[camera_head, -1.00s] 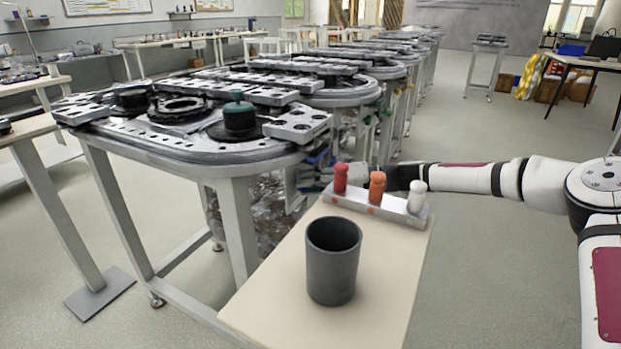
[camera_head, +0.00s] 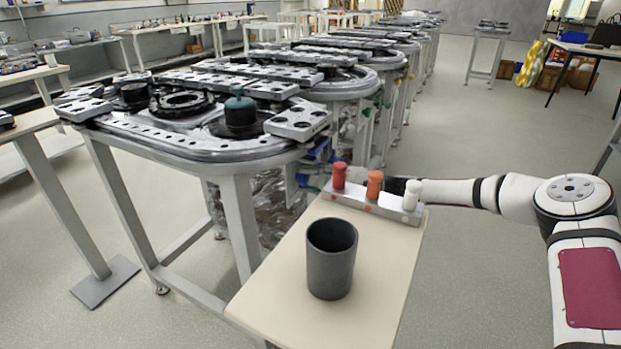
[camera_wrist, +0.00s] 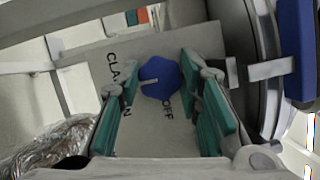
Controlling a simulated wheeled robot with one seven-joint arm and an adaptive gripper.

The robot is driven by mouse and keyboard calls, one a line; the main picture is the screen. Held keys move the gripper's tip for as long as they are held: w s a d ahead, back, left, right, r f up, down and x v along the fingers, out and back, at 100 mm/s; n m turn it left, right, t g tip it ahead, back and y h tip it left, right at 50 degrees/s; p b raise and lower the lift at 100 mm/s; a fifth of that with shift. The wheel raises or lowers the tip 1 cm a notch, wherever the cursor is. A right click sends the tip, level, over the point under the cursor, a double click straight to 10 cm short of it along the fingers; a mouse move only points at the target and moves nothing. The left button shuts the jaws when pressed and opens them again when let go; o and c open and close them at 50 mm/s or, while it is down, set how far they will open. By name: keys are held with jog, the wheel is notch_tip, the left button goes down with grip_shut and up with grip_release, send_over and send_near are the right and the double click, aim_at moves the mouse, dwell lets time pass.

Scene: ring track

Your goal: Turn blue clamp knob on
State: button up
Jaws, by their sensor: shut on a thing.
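The blue clamp knob (camera_wrist: 163,88) is on a pale panel (camera_wrist: 80,75) in the wrist view. Its white pointer mark points left. Dark letters "CLAMP" and "ON" stand to its left, and "OFF" below and to its right. My gripper (camera_wrist: 157,68) has one teal finger on each side of the knob and is shut on it; the exact contact at the fingertips is hard to see.
A beige side table (camera_head: 280,307) holds a dark grey cup (camera_head: 331,265) and a metal block (camera_head: 368,204) with red, orange and white pegs. The ring track table (camera_head: 200,145) stands at left. A blue part (camera_wrist: 297,45) and metal frame lie right of the knob.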

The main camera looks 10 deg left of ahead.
dwell(0.5)
jog(key=o, duration=1.1)
jog(key=shift+o, duration=0.2)
jog(key=d+f, duration=0.1)
jog(key=d, duration=1.1)
jog(key=shift+w, duration=0.2)
jog(key=shift+d+f, duration=0.1)
